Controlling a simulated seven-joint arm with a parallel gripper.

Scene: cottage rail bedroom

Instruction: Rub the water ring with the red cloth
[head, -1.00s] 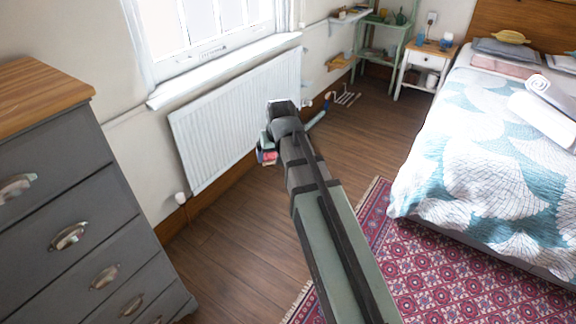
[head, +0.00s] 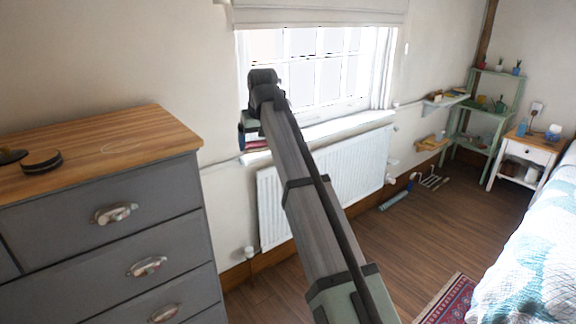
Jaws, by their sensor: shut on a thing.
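The grey chest of drawers (head: 100,210) with a wooden top stands at the left in the head view. A faint pale oval on its top, right of the middle, looks like the water ring (head: 126,149). My gripper (head: 254,142) is in the air right of the chest, in front of the window sill, pointing down and partly hidden by my own arm. A small patch of red cloth (head: 260,145) shows at its lower end; my gripper is shut on it. The cloth is apart from the chest, and most of it is hidden.
A dark round tin (head: 42,162) and another dark object (head: 11,156) sit on the chest's left end. A white radiator (head: 340,180) is below the window. The bed (head: 530,250) is at the right. The chest top's right half looks clear.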

